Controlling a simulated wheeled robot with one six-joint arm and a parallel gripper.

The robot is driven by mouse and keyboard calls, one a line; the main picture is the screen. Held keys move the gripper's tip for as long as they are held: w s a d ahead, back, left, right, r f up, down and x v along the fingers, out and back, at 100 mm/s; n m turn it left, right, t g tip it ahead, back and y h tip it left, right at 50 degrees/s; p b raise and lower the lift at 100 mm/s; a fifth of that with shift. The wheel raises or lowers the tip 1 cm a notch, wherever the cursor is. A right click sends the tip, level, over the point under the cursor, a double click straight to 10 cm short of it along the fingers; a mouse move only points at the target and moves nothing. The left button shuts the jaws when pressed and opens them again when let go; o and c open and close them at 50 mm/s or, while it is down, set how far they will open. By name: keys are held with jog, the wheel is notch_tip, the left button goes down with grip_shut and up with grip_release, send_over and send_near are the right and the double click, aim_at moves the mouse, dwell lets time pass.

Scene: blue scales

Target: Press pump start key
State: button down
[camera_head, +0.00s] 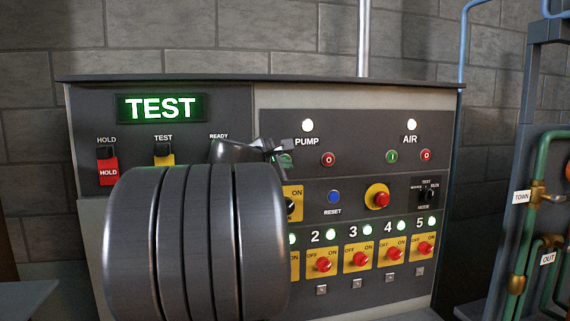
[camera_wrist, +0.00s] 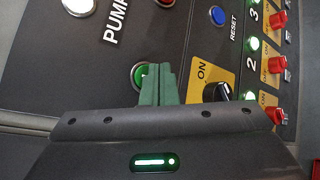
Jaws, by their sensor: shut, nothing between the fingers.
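The pump start key is a green round button (camera_wrist: 140,74) under the PUMP label, left of a red button (camera_head: 328,159) marked O. In the head view only part of the green key (camera_head: 287,160) shows behind my gripper (camera_head: 280,148). In the wrist view my gripper (camera_wrist: 158,72) is shut and empty, its fingertips overlapping the key's edge. I cannot tell whether they touch it. The pump lamp (camera_head: 308,125) above is lit white.
The AIR buttons (camera_head: 391,156) are to the right on the same panel. Below are a blue RESET button (camera_head: 334,196), a red emergency button (camera_head: 381,199) and a row of red switches (camera_head: 360,258). A black knob (camera_wrist: 217,92) on a yellow plate is close to my fingers. The display (camera_head: 160,108) reads TEST.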

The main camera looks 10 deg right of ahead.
jog(key=s+b, duration=0.1)
jog(key=s, duration=0.4)
jog(key=shift+d, duration=0.1)
dwell(0.7)
jog(key=s, duration=0.4)
jog(key=shift+d, duration=0.1)
dwell(0.5)
jog(key=shift+w, duration=0.1)
